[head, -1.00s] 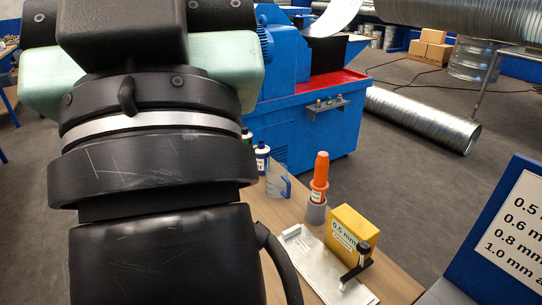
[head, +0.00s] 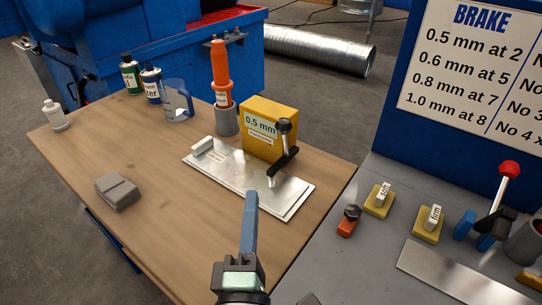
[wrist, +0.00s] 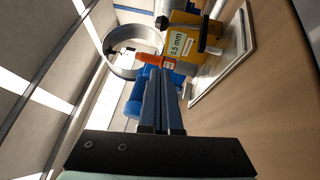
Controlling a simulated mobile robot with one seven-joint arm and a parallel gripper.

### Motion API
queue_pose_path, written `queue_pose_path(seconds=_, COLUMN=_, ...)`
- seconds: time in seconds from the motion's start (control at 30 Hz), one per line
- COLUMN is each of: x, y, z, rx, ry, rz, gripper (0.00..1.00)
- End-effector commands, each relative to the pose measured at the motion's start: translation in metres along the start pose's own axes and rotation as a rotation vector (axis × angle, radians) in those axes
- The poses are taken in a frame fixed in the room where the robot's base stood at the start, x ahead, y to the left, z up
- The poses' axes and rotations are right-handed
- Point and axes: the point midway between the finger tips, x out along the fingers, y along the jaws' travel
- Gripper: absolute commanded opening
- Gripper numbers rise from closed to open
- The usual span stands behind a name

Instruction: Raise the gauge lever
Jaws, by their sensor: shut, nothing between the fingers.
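The gauge is a yellow block (head: 268,128) marked "0.5 mm" on a silver plate (head: 240,178) on the wooden table. Its black lever (head: 283,160) has a round knob at the top and stands at the block's front right. In the wrist view the yellow block (wrist: 183,42) is at upper centre, with the lever's knob (wrist: 162,22) at its left. My gripper (head: 251,197) is in front of the plate in the head view, its blue fingers together, pointing up in the picture. They look empty and apart from the lever. The wrist view shows the closed fingers (wrist: 162,80).
An orange-nozzled tube (head: 220,75) in a grey holder, a clear jug (head: 177,100) and bottles stand behind the plate. A grey block (head: 117,191) lies at left.

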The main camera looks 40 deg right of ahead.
Motion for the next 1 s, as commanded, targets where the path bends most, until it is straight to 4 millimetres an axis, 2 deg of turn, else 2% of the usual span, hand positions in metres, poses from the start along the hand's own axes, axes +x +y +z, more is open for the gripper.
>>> queue_pose_path(seconds=0.3, x=0.001, y=0.001, z=0.000, rx=-0.002, ry=-0.001, rz=0.001, gripper=0.00)
queue_pose_path(seconds=0.47, x=0.013, y=0.003, z=0.001, rx=-0.002, ry=-0.002, rz=0.002, gripper=0.00)
queue_pose_path(seconds=0.97, x=0.105, y=0.004, z=0.001, rx=0.002, ry=-0.003, rz=0.002, gripper=0.00)
queue_pose_path(seconds=1.0, x=0.110, y=0.005, z=0.009, rx=0.001, ry=-0.004, rz=-0.001, gripper=0.00)
